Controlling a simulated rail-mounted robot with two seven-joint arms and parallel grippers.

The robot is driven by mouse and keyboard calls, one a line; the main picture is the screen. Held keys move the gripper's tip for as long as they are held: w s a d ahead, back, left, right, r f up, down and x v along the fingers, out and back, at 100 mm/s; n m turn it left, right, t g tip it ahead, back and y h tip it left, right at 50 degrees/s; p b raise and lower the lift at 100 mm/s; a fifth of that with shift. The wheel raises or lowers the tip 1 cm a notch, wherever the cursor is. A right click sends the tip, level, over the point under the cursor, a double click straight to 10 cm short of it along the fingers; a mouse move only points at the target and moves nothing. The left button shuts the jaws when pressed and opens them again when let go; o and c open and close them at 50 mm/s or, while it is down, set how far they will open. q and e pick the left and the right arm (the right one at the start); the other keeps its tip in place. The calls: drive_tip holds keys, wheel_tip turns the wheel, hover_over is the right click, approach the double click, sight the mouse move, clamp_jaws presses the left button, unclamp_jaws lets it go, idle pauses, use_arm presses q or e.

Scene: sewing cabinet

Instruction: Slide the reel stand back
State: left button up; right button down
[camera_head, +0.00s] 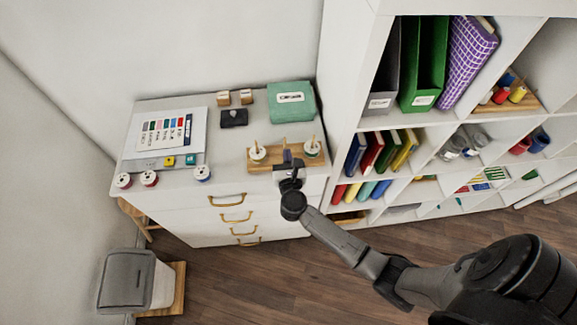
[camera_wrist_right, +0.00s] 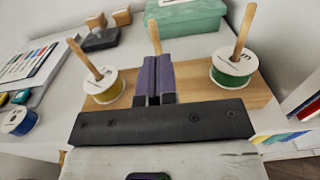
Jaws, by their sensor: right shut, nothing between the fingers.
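The reel stand (camera_head: 268,163) is a wooden board with upright pegs on the white cabinet top, near its front right. In the right wrist view the board (camera_wrist_right: 196,78) carries a yellow reel (camera_wrist_right: 103,88) on the left peg and a green reel (camera_wrist_right: 234,68) on the right peg; the middle peg (camera_wrist_right: 154,33) is bare. My right gripper (camera_head: 288,157) is at the front middle of the stand, shut and empty. In the right wrist view its purple-padded fingers (camera_wrist_right: 157,76) overlap the board before the middle peg; whether they touch it I cannot tell.
A green box (camera_head: 291,102) stands behind the stand, with a dark block (camera_head: 234,118) to its left. A printed sheet (camera_head: 165,135) and several reels, including a blue one (camera_head: 202,173), lie left. A shelf unit (camera_head: 340,100) rises close on the right.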

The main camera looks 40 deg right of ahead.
drive_tip(key=shift+x, duration=0.9)
drive_tip(key=b+x, duration=0.3)
drive_tip(key=x, duration=0.6)
drive_tip(key=shift+w+d+f, duration=0.1)
drive_tip(key=shift+w+d, duration=0.1)
drive_tip(key=shift+w, duration=0.05)
drive_tip(key=shift+w+d, duration=0.15)
